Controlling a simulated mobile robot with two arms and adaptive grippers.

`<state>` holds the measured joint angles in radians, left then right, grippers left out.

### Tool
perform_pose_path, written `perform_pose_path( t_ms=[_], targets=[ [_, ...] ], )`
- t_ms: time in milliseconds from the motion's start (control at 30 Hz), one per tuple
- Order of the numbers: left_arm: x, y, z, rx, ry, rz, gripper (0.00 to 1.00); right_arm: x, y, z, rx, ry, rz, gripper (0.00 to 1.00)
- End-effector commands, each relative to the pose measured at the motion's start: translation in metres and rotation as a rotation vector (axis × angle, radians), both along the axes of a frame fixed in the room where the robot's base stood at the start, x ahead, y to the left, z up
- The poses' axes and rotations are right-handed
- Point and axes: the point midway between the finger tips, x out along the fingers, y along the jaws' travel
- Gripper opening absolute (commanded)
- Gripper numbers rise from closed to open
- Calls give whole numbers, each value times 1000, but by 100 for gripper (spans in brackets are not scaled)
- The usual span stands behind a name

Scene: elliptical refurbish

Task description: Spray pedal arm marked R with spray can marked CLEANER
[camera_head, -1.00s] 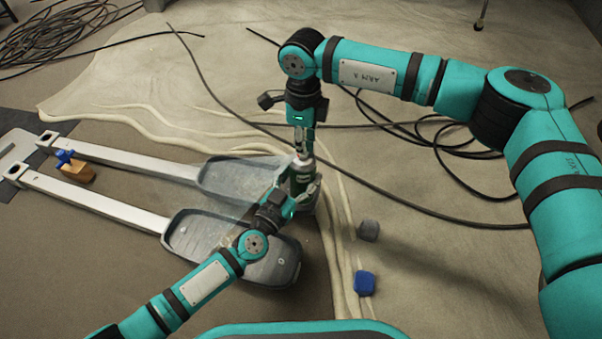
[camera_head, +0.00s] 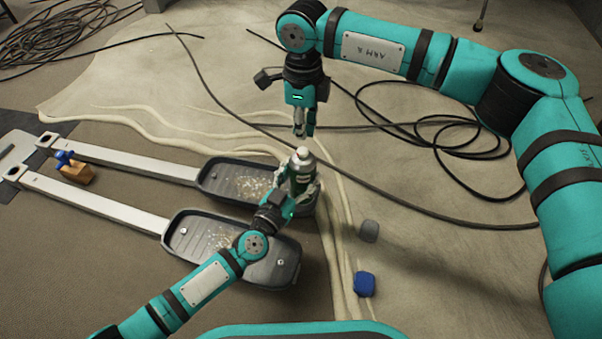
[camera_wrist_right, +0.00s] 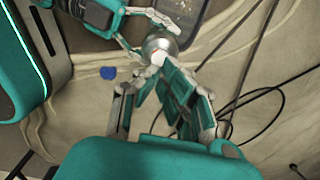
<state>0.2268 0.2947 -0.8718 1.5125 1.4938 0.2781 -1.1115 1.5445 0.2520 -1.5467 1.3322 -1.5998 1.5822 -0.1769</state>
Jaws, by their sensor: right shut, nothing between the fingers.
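The spray can (camera_head: 298,168), dark green with a pale top, stands upright in my left gripper (camera_head: 296,192), whose fingers close around it at the right end of the far pedal. Its label is not readable. My right gripper (camera_head: 304,132) is shut and empty just above the can's top, apart from it. The right wrist view shows the can's silvery top (camera_wrist_right: 160,44) between the left fingers. Two pedal arms lie side by side: the far one (camera_head: 140,161) and the near one (camera_head: 95,196). Pale specks cover both pedal pads. I cannot read an R on either.
A blue and tan clamp-like item (camera_head: 76,170) sits between the pedal arms. Black cables (camera_head: 440,150) loop across the floor at right.

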Motion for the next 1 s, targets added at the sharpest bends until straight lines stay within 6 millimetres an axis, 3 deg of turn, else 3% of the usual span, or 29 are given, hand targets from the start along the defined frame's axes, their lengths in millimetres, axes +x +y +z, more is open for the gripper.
perform_pose_path(
  t_ms=[267, 733, 1000],
  targets=[
    [0, 0, 1, -1, -2, 1, 23, 1, 0, 16, 2, -2, -1, 0],
    [0, 0, 1, -1, -2, 1, 23, 1, 0, 105, 1, -1, 1, 0],
    [0, 0, 1, -1, -2, 1, 23, 0, 0, 120, -1, 1, 0, 0]
  ],
)
